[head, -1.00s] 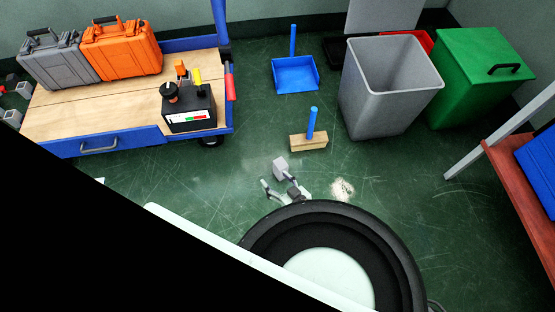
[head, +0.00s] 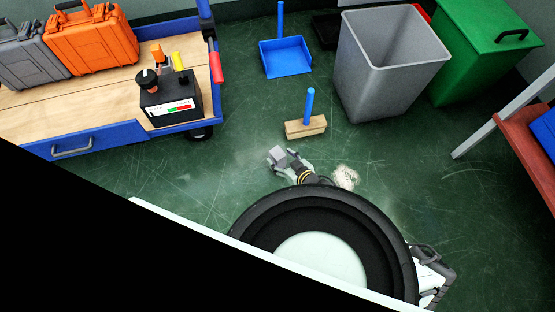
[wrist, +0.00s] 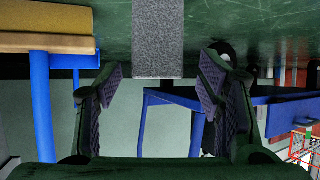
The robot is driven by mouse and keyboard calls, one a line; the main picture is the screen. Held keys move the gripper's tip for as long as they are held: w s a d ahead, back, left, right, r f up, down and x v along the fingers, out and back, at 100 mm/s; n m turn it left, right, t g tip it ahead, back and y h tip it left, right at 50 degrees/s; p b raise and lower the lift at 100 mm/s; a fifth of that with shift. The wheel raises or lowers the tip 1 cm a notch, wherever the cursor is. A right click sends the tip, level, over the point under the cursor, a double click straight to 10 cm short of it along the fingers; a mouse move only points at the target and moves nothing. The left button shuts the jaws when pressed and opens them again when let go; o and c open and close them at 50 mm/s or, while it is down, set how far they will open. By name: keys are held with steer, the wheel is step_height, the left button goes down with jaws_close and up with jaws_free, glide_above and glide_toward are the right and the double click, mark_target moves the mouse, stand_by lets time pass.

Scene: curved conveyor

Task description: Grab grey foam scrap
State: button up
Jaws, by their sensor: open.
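The grey foam scrap (head: 279,158) is a small block on the green floor in the head view. In the wrist view the foam scrap (wrist: 158,38) is a speckled dark grey block at the top centre, in line with the gap between my fingers. My gripper (head: 288,161) is low at the floor with its fingers around or just beside the scrap. In the wrist view my gripper (wrist: 165,88) is open, with a visible gap on each side of the scrap. Contact with the scrap does not show.
A pale debris patch (head: 346,177) lies right of my gripper. A brush (head: 306,127) and blue dustpan (head: 286,58) are beyond it. A grey bin (head: 385,75) and green bin (head: 480,55) stand at the upper right. A cart (head: 100,135) with cases is at left.

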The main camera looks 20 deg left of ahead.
steer(key=x, duration=0.3)
steer(key=shift+w+a+f+b, duration=0.1)
steer(key=shift+w+a+b, duration=0.1)
steer(key=shift+w+b, duration=0.1)
steer(key=c, duration=0.8)
steer(key=shift+c, duration=0.2)
